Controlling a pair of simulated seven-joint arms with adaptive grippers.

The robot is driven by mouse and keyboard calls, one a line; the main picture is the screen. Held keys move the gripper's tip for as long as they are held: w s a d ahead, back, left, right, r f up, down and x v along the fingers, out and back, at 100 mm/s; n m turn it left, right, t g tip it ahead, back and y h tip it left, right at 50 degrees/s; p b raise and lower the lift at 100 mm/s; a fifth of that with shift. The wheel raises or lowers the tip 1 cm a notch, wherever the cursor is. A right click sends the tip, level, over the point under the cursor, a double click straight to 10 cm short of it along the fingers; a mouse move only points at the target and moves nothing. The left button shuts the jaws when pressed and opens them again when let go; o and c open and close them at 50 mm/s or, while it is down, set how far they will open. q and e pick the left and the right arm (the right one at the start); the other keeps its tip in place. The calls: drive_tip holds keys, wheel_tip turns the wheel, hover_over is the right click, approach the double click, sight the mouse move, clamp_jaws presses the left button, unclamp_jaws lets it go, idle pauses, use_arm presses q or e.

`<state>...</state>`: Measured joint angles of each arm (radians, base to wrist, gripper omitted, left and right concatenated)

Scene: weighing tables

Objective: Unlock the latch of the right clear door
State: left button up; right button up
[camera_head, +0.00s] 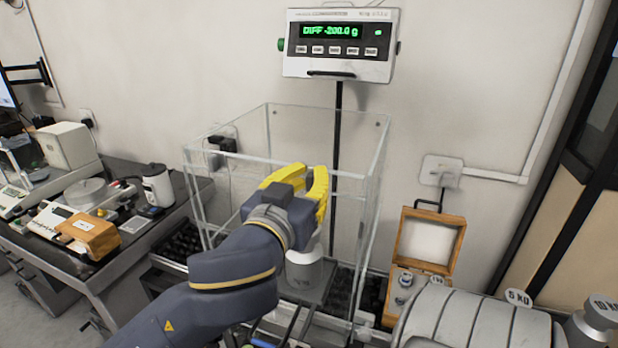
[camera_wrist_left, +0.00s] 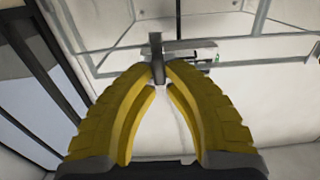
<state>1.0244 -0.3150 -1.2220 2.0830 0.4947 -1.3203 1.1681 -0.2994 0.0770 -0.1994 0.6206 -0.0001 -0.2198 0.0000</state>
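The clear enclosure (camera_head: 375,200) has glass walls with pale frame edges and stands under the display. My left gripper (camera_head: 306,169) has yellow fingers at its front upper frame edge. In the left wrist view, the fingertips (camera_wrist_left: 158,74) come close together with a small dark upright piece (camera_wrist_left: 156,50) in the narrow gap between them. This piece sits at the frame and looks like the door latch. The fingers and arm cover it in the head view, so whether it is locked is hidden. My right gripper is not in view.
A scale display (camera_head: 341,45) reads -200.0 g. An open wooden box (camera_head: 428,245) and large weights (camera_head: 470,325) lie right. Instruments crowd the left bench (camera_head: 165,225).

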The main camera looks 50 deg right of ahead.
use_arm(q)
drive_tip(key=shift+m, duration=0.3)
clamp_jaws()
drive_tip(key=m, duration=0.3)
drive_tip(key=shift+s+m, duration=0.25)
drive_tip(key=shift+m, duration=0.15)
drive_tip(key=m, duration=0.4)
drive_tip(key=shift+s+d+f, duration=0.1)
drive_tip(key=shift+s+f, duration=0.05)
drive_tip(key=shift+s+d+f+m, duration=0.1)
drive_tip(key=shift+f+m, duration=0.05)
drive_tip(key=shift+m, duration=1.4)
drive_tip(key=shift+s+a+f+m, duration=0.1)
drive_tip(key=shift+f+m, duration=0.05)
drive_tip(key=shift+m, duration=1.45)
drive_tip(key=shift+d+f+m, duration=0.1)
drive_tip(key=shift+f+m, duration=0.05)
drive_tip(key=shift+m, duration=1.4)
drive_tip(key=o, duration=0.7)
unclamp_jaws()
drive_tip(key=shift+c, duration=0.2)
